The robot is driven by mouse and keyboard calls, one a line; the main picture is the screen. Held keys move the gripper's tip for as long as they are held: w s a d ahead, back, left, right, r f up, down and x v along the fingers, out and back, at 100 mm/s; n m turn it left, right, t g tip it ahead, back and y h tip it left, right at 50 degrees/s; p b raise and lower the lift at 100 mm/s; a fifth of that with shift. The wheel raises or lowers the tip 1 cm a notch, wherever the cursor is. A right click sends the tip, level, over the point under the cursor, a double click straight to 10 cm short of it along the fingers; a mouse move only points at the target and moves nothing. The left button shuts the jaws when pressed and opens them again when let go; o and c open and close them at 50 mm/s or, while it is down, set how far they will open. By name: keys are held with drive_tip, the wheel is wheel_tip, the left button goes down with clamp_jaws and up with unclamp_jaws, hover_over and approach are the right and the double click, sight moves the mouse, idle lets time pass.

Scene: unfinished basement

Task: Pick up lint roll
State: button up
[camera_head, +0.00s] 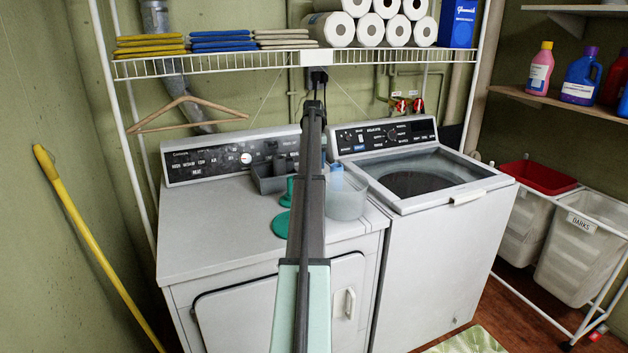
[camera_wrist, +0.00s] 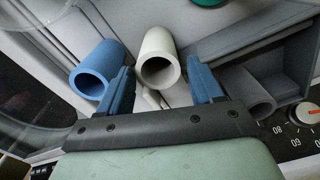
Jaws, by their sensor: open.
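A white hollow tube, likely the lint roll (camera_wrist: 155,42), is in the middle of the wrist view with its open end toward my gripper. My gripper (camera_wrist: 161,72) is open, with one blue finger on each side of the tube's near end. I see no contact, and cannot tell how deep the tube sits between the fingers. A similar blue tube (camera_wrist: 92,64) lies just outside the left finger. A grey tube (camera_wrist: 249,92) is beyond the right finger. In the head view my arm hides the gripper and the white tube.
A grey open bin (camera_head: 270,181) and a translucent tub (camera_head: 346,203) sit on the dryer (camera_head: 215,225). A green disc (camera_head: 281,225) lies in front of the bin. The control panel (camera_wrist: 303,140) is close to the gripper. A wire shelf (camera_head: 230,66) spans above.

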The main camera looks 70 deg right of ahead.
drive_tip(key=shift+s+d+f, duration=0.1)
drive_tip(key=shift+s+f, duration=0.05)
drive_tip(key=shift+f, duration=2.6)
drive_tip(key=shift+c, duration=0.2)
drive_tip(key=c, duration=0.7)
